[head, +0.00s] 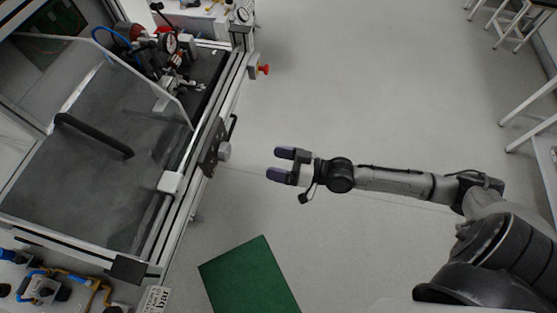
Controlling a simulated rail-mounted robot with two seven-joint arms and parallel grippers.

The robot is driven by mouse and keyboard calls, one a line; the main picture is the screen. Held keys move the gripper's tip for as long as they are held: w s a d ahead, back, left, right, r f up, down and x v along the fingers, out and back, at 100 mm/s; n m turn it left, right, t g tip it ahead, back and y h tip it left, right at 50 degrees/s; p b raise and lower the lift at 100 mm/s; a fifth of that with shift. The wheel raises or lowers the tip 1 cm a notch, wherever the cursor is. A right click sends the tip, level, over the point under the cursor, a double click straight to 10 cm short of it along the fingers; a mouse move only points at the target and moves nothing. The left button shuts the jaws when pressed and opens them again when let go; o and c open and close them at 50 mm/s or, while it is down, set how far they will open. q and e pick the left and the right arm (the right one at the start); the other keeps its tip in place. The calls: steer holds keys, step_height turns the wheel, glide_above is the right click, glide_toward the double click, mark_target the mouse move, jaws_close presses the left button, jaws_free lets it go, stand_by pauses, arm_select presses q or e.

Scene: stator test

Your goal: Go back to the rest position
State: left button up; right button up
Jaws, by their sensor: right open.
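My right gripper (284,165) is open and empty in the head view. Its two dark purple-tipped fingers point left, with a gap between them. It hangs over bare grey floor, to the right of the test bench and apart from it. My right arm reaches in from the lower right, stretched nearly level across the picture. My left gripper does not show.
The test bench (190,192) with a clear cover and metal frame fills the left side. A red knob (264,69) juts from its right edge. A green panel (249,279) is at the bottom. White-legged stools (514,28) stand at the upper right. The middle floor is free.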

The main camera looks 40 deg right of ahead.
stand_by(0.5)
steer(key=s+d+f+n+g+h, duration=0.3)
steer(key=s+f+n+g+h, duration=0.3)
steer(key=f+g, duration=0.25)
steer(key=s+a+r+m+g+h+p, duration=0.1)
steer(key=s+a+r+m+h+p, duration=0.2)
steer(key=s, duration=0.4)
steer(key=s+a+r+m+g+h+p, duration=0.1)
steer(key=s+a+r+m+g+p, duration=0.15)
steer(key=s+m+p, duration=0.35)
step_height(320, 180, up, 37)
steer(key=n+t+p, duration=0.1)
steer(key=n+p, duration=0.1)
steer(key=p, duration=3.3)
steer(key=shift+s+d+r, duration=0.15)
steer(key=shift+s+d, duration=0.25)
steer(key=shift+d, duration=0.05)
